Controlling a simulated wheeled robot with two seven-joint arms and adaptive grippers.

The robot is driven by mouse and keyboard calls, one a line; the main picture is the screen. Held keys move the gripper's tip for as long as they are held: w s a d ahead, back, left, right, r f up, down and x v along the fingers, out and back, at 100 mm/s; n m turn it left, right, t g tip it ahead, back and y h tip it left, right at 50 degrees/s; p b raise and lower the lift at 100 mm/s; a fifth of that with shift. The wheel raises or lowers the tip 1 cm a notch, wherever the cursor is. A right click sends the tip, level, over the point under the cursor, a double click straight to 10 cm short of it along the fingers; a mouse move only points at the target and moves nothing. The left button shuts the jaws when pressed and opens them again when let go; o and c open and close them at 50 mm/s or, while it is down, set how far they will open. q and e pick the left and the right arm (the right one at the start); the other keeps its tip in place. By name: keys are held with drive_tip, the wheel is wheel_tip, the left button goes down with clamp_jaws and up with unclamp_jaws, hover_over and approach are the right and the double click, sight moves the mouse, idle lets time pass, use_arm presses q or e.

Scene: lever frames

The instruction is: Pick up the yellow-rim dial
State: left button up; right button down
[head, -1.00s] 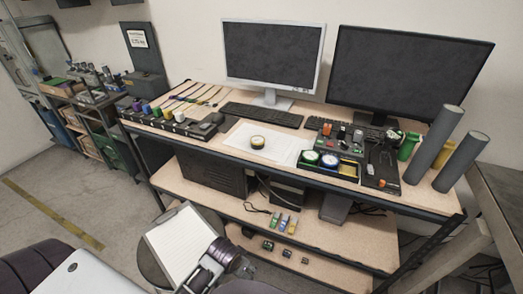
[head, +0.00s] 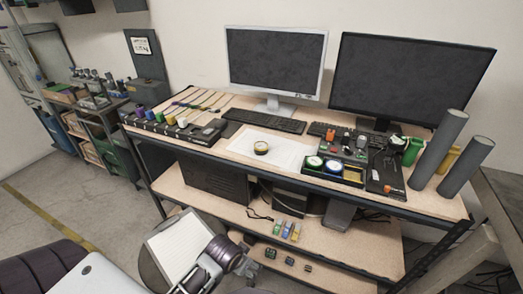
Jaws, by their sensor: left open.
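The yellow-rim dial (head: 261,147) is a small round piece with a pale face. It lies on a white sheet of paper (head: 285,152) on the upper wooden top of the workbench, in front of the keyboard. My left gripper (head: 246,266) is at the bottom middle of the head view, low in front of the bench and well short of the dial. It is open and no object shows in it; its fingers are small and hard to make out. My right gripper is not in view.
A black tray (head: 333,177) with round pieces stands right of the paper. A black rack (head: 172,132) with coloured pieces stands left. Two monitors are behind; grey cylinders (head: 440,150) stand at the right end. A stool with a clipboard (head: 180,245) is below.

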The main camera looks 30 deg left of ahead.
use_arm(q)
drive_tip(key=w+a+r+t, duration=0.3)
drive_tip(key=w+a, duration=0.2)
drive_tip(key=w, duration=0.2)
drive_tip(key=w+a+r+t, duration=0.3)
drive_tip(key=w+a+t, duration=0.15)
drive_tip(key=w, duration=0.25)
drive_tip(key=w+a+r+t+h, duration=0.1)
drive_tip(key=w+a+r, duration=0.1)
drive_tip(key=r, duration=0.3)
drive_tip(key=w+a+r+m+t+h, duration=0.1)
drive_tip(key=w+a+r+t+h, duration=0.1)
drive_tip(key=w+r, duration=0.2)
drive_tip(key=w+a+r+t+h, duration=0.2)
drive_tip(key=r, duration=0.6)
drive_tip(key=shift+w+a+r+m+b, duration=0.2)
drive_tip(key=shift+w+m+b, duration=0.2)
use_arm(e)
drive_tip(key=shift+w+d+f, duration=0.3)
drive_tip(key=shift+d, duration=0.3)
use_arm(q)
drive_tip(key=shift+w, duration=0.1)
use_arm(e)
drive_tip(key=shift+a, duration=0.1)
